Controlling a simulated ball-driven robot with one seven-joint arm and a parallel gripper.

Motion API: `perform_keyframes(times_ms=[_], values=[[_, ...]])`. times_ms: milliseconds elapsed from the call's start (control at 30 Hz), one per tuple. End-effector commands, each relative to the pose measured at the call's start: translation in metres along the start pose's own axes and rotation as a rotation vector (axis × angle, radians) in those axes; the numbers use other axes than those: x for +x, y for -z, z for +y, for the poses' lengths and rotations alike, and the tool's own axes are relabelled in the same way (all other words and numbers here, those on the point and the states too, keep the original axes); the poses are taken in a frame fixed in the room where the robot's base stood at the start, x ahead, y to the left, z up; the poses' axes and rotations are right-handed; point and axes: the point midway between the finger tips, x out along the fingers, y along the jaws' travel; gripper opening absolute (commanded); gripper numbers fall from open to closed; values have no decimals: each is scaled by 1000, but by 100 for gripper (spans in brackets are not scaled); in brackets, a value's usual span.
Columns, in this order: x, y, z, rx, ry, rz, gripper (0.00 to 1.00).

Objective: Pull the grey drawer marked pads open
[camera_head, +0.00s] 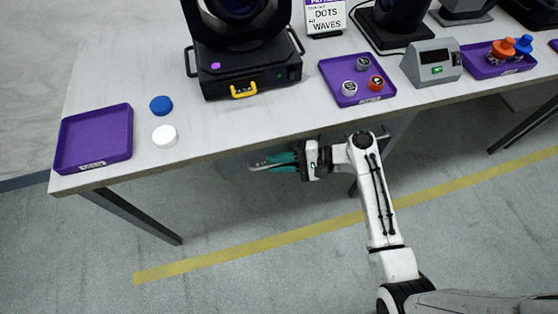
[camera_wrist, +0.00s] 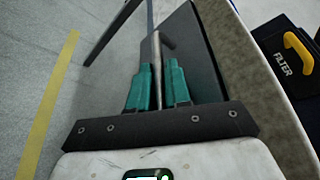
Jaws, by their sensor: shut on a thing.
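The grey drawer (camera_wrist: 197,55) sits under the table edge, its dark flat front showing beside my fingers in the wrist view. Its pads mark is not readable here. A metal bar handle (camera_wrist: 157,48) stands off the front. My gripper (camera_wrist: 158,88) has its two teal fingers shut on this handle, one on each side of the bar. In the head view my gripper (camera_head: 270,163) reaches left below the table's front edge, and the table hides most of the drawer. I cannot tell how far the drawer is out.
Above is the pale table (camera_head: 220,125). It bears a black stage light (camera_head: 245,75) with a yellow handle, an empty purple tray (camera_head: 95,140), blue (camera_head: 161,105) and white (camera_head: 165,136) caps, and a purple tray (camera_head: 330,70) of small knobs. A table leg (camera_head: 135,215) stands at left.

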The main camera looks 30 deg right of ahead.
Motion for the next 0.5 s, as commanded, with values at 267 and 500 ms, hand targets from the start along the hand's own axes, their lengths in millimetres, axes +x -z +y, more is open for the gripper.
perform_keyframes(times_ms=[267, 500], values=[[0, 0, 0, 1, 0, 0, 0], [-3, -6, 3, 4, -1, 0, 0]])
